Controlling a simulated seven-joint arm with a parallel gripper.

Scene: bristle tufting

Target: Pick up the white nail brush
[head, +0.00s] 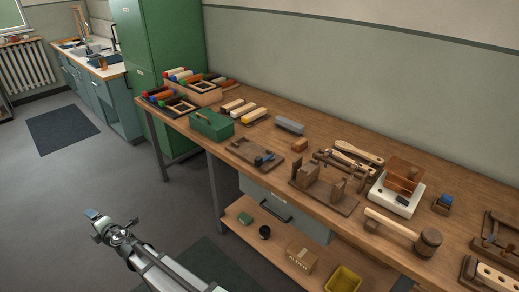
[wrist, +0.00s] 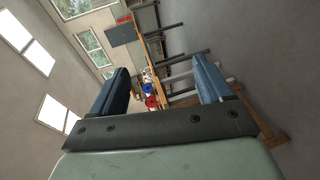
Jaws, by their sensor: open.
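I cannot make out a white nail brush for certain in either view. In the head view, several small pale blocks (head: 243,109), too small to identify, lie side by side toward the far end of the wooden workbench (head: 330,146). My gripper (head: 93,214) is low at the left, over the grey floor and well apart from the bench. In the wrist view my gripper (wrist: 160,86) shows two blue fingers spread wide with nothing between them. That view is tilted and shows the room, windows and a distant table.
A green box (head: 211,125), a tray of colored rolls (head: 192,84), a grey block (head: 289,125), a wooden jig (head: 325,182), a white scale-like device (head: 396,195) and a mallet (head: 404,230) crowd the bench. A green cabinet (head: 153,60) stands behind. The floor around my gripper is clear.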

